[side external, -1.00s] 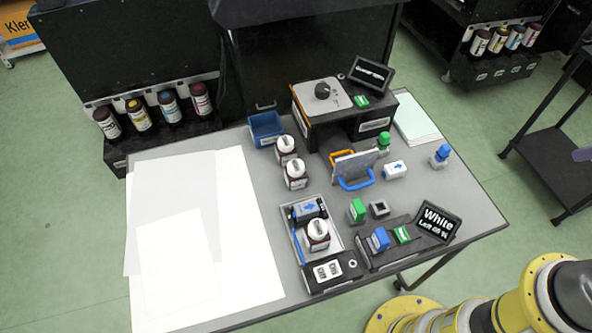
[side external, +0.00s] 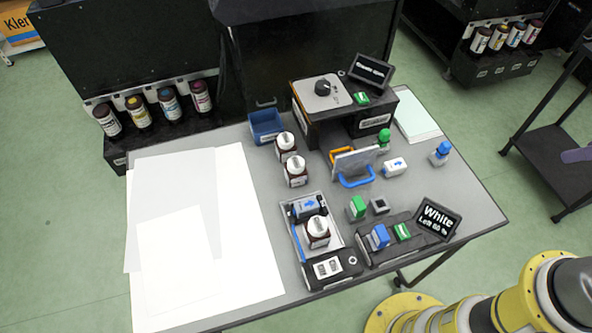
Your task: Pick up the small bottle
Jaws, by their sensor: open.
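Several small bottles stand on the grey table, and I cannot tell which one the task means. Two brown bottles with white caps stand upright left of centre, a farther one (side external: 287,148) and a nearer one (side external: 296,174). A third brown white-capped bottle (side external: 318,234) stands in a grey tray (side external: 337,233). A small clear bottle with a blue cap (side external: 440,154) stands alone near the right table edge. A green-capped bottle (side external: 384,140) is partly hidden behind an upright grey panel. My gripper is not in view; only yellow arm parts show at lower right.
A black device (side external: 344,122) stands at the back. White paper (side external: 240,230) covers the left. A purple piece (side external: 577,155) shows at the right edge.

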